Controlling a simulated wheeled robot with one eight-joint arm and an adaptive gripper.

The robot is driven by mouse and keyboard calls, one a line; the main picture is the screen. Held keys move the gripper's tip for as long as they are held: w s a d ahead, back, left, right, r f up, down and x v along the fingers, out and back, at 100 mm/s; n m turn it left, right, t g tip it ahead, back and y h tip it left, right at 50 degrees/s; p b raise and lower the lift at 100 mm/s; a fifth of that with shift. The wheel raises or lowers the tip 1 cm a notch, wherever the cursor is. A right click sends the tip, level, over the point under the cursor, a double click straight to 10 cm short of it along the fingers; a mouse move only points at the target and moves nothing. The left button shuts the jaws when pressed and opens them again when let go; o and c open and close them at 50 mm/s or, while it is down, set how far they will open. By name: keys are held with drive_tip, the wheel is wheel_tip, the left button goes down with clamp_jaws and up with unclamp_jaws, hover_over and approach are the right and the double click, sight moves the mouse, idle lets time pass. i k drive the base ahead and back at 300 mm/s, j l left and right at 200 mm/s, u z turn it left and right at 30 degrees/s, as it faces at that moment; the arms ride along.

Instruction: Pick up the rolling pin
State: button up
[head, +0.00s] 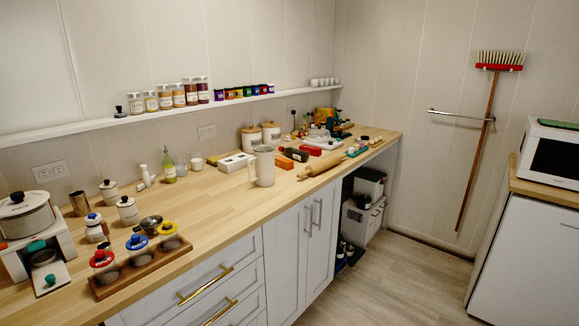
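A light wooden rolling pin (322,165) lies on the wooden counter, near its front edge and right of the middle of the head view. It lies at a slant, with one handle toward the lower left and the other toward the upper right. My gripper does not show in this view.
Small items crowd the counter (215,200) behind and right of the rolling pin, including a red box (295,154). A wooden holder (140,267) with colored lids is at the front left. The floor (400,285) before the cabinets is clear. A microwave (550,152) stands at right.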

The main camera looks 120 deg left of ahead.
sight(315, 168)
drive_tip(key=u, duration=3.65)
